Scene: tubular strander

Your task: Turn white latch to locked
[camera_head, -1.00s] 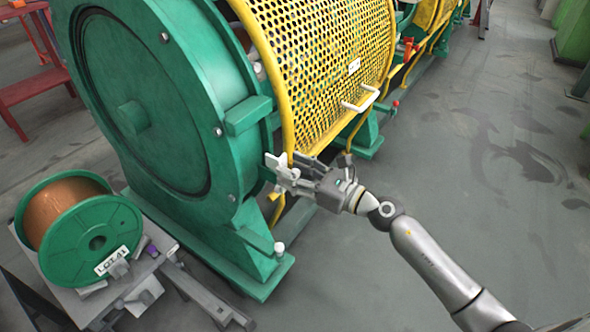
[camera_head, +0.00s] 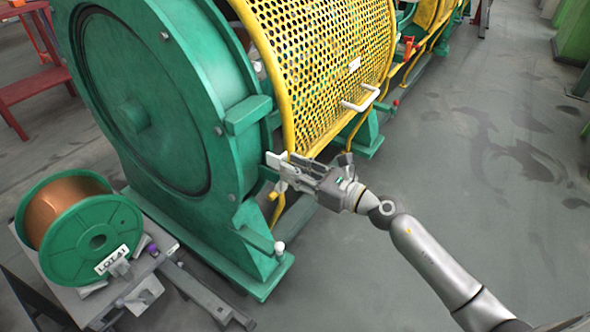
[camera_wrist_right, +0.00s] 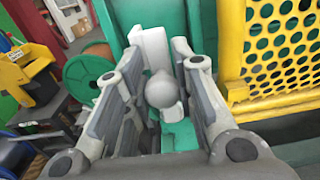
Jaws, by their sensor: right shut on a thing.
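The white latch (camera_head: 273,160) sits at the lower front edge of the yellow perforated guard, beside the green housing. In the right wrist view it is a pale upright plate (camera_wrist_right: 153,48) with a round grey knob (camera_wrist_right: 162,90) in front of it. The fingers hide part of the latch in the head view. My left gripper is not in view.
The yellow guard (camera_head: 325,65) with a white handle (camera_head: 361,100) rises behind my gripper. The large green housing (camera_head: 150,100) stands to the left. A copper wire spool (camera_head: 97,242) lies on a small table at lower left. The floor (camera_head: 480,150) on the right is clear.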

